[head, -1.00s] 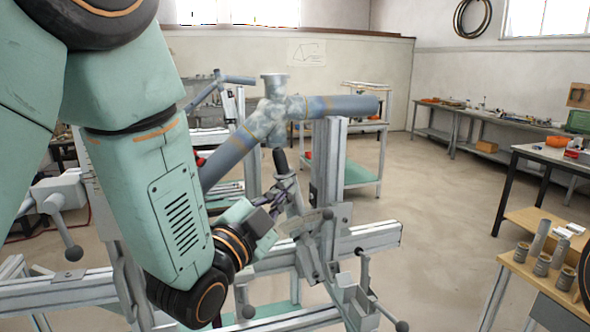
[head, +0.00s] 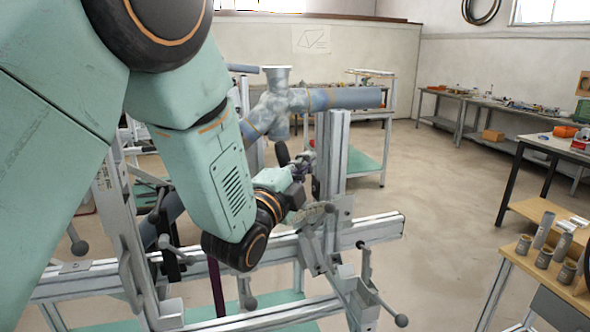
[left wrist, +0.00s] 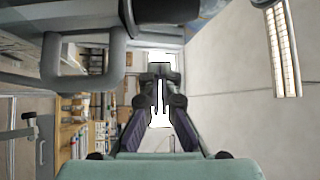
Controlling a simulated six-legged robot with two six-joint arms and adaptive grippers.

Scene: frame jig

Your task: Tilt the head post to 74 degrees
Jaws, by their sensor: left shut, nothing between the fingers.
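The head post (head: 330,165) is a grey upright on the jig, close to vertical in the head view. Its foot meets a slotted rail (head: 375,229) at a carriage (head: 325,250) with ball-ended levers. A mottled grey tube joint (head: 275,108) with a blue-grey tube (head: 345,98) sits at the top of the post. My left gripper (head: 305,162) is just left of the post, below the joint and beside a dark rod end (head: 282,153). Its fingers (left wrist: 159,75) are together and empty in the left wrist view. Contact with the post cannot be told. My right gripper is out of view.
My left arm hides much of the jig's left side. A ball-ended lever (head: 385,305) sticks out at the carriage's lower right. A wooden-topped bench (head: 520,262) with grey cylinders stands at the right. The floor between jig and benches is clear.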

